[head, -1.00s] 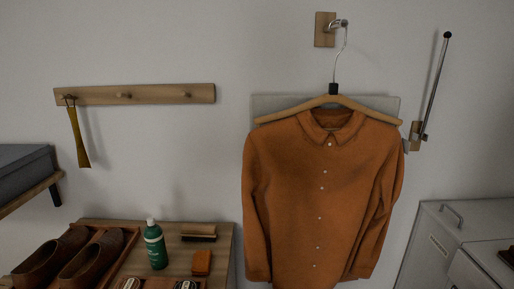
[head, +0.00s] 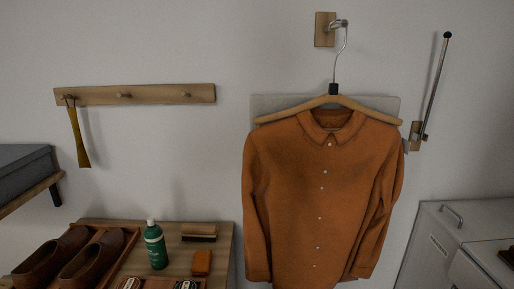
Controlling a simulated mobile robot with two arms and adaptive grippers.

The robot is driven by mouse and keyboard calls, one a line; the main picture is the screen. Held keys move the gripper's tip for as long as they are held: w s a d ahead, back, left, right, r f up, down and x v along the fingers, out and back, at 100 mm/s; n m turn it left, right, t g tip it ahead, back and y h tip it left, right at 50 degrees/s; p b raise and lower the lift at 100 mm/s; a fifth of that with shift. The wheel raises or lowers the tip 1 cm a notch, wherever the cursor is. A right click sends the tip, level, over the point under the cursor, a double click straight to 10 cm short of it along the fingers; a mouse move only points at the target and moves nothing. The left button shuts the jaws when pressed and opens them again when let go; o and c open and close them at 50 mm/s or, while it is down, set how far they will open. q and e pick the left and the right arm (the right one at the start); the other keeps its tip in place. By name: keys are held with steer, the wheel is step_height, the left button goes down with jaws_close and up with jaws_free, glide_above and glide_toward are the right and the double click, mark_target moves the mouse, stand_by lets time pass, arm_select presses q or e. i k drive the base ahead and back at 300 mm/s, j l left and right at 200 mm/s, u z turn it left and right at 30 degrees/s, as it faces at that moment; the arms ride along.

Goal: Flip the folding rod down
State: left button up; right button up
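The folding rod (head: 435,85) is a thin metal rod with a black ball at its top end. It is mounted on the wall at the right of the head view, on a small wooden bracket (head: 415,136) with a dark hinge at its lower end. The rod points up, leaning slightly right at the top. Neither of my grippers is in view.
An orange shirt (head: 318,200) hangs on a wooden hanger from a wall hook (head: 338,24), left of the rod. A peg rail (head: 150,94) holds a shoehorn (head: 79,138). A grey cabinet (head: 432,240) stands below the rod. The wall around the rod is clear.

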mark_target(448, 34)
steer(key=l+z, duration=0.15)
steer(key=z, duration=0.35)
steer(key=i+l+z, duration=0.1)
steer(key=z, duration=0.4)
